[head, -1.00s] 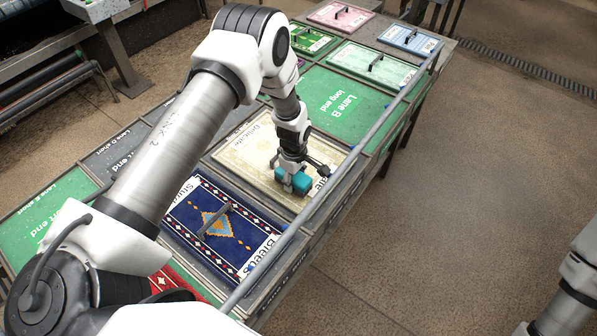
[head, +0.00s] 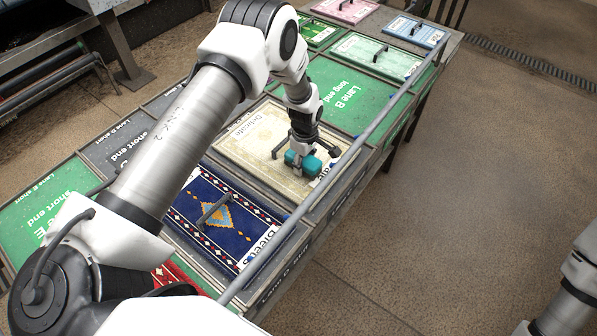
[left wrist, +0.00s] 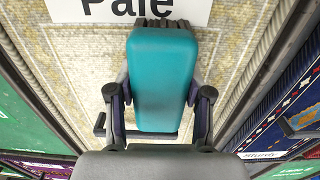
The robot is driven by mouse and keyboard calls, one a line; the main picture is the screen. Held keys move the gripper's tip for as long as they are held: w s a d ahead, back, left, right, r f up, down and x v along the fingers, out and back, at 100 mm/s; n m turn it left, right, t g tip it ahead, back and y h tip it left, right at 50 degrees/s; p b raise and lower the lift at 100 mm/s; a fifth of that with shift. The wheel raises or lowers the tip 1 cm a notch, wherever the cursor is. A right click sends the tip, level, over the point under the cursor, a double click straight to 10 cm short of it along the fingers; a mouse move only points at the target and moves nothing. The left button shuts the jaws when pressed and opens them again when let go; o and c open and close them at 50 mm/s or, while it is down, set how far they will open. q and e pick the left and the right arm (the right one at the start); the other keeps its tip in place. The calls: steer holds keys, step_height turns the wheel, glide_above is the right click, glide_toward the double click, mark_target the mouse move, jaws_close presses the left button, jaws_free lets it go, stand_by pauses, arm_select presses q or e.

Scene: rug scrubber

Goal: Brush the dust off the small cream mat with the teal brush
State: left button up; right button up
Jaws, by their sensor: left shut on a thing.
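The cream mat (head: 262,143) lies flat in a tray on the long bench, with a patterned border and a white label "Delicate" at one end. Its speckled surface also shows in the left wrist view (left wrist: 70,70). My left gripper (head: 300,155) is shut on the teal brush (head: 302,164), over the mat's near right end. In the left wrist view the teal brush (left wrist: 162,75) sits between the two fingers, next to a white label reading "Pale" (left wrist: 130,8). I cannot tell whether the bristles touch the mat. My right gripper is out of view.
A navy patterned mat (head: 225,215) with a handle lies nearer on the bench. A green Lane B panel (head: 345,95) lies beyond. A grey rail (head: 345,160) runs along the bench's right edge.

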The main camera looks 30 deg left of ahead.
mark_target(297, 176)
arm_select(q)
steer(key=shift+s+r+p, duration=0.15)
steer(key=shift+s+p, duration=0.05)
steer(key=shift+p, duration=0.2)
steer(key=shift+s+a+r+p, duration=0.1)
steer(key=shift+s+a+p, duration=0.05)
steer(key=shift+s+p, duration=0.9)
steer(key=shift+s+a, duration=0.15)
steer(key=shift+s, duration=0.35)
steer(key=shift+s+a+p, duration=0.1)
steer(key=shift+s+p, duration=0.9)
steer(key=shift+s, duration=0.4)
steer(key=shift+f, duration=0.3)
steer(key=w+b, duration=0.2)
steer(key=shift+w+f, duration=0.2)
steer(key=shift+w, duration=0.1)
steer(key=shift+w+r+b, duration=0.1)
steer(key=shift+w+b, duration=0.05)
steer(key=shift+b, duration=0.15)
steer(key=w+b, duration=0.2)
steer(key=shift+w+d, duration=0.35)
steer(key=shift+w, duration=0.35)
step_height(297, 176, up, 6)
steer(key=p, duration=0.4)
steer(key=shift+r, duration=0.25)
